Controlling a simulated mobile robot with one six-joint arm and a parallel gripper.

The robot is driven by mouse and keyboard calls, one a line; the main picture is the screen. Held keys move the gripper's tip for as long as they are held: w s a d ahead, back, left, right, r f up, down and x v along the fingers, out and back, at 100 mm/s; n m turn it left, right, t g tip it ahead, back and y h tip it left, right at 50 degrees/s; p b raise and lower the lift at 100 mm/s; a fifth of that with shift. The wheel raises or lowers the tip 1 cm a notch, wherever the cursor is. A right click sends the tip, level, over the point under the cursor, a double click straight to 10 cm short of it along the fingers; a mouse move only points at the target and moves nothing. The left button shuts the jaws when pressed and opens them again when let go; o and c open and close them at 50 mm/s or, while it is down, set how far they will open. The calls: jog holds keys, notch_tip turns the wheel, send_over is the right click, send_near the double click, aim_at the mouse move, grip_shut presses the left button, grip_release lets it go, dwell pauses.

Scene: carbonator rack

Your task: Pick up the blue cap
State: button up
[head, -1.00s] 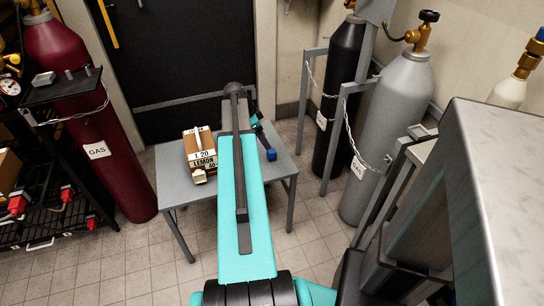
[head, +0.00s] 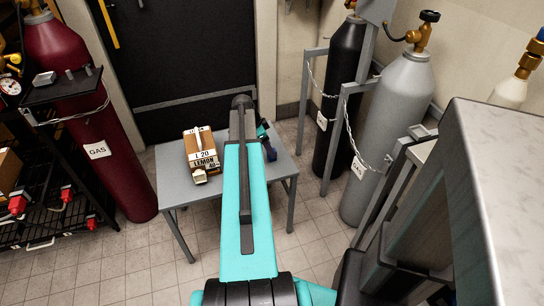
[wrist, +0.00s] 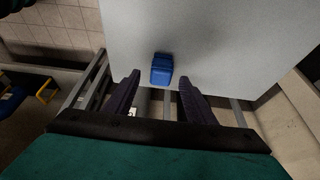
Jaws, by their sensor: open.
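The blue cap (wrist: 161,70) lies on the grey table (wrist: 225,40), near the table's edge in the wrist view. My gripper (wrist: 160,80) is open, its two dark fingers apart. In the wrist view the cap shows between and just beyond the fingertips, apart from both fingers. In the head view my gripper (head: 268,146) is over the right part of the table, partly behind my arm. The cap cannot be made out clearly there, as the gripper covers that spot.
A brown carton labelled LEMON (head: 201,158) stands on the table's left side. A red gas cylinder (head: 95,130) is left of the table. Black (head: 338,110) and grey (head: 388,135) cylinders stand chained at the right. The table around the cap is clear.

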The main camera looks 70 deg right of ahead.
jog(key=shift+x, duration=1.95)
jog(key=shift+d, duration=0.1)
jog(key=c, duration=1.2)
jog(key=shift+r, duration=0.15)
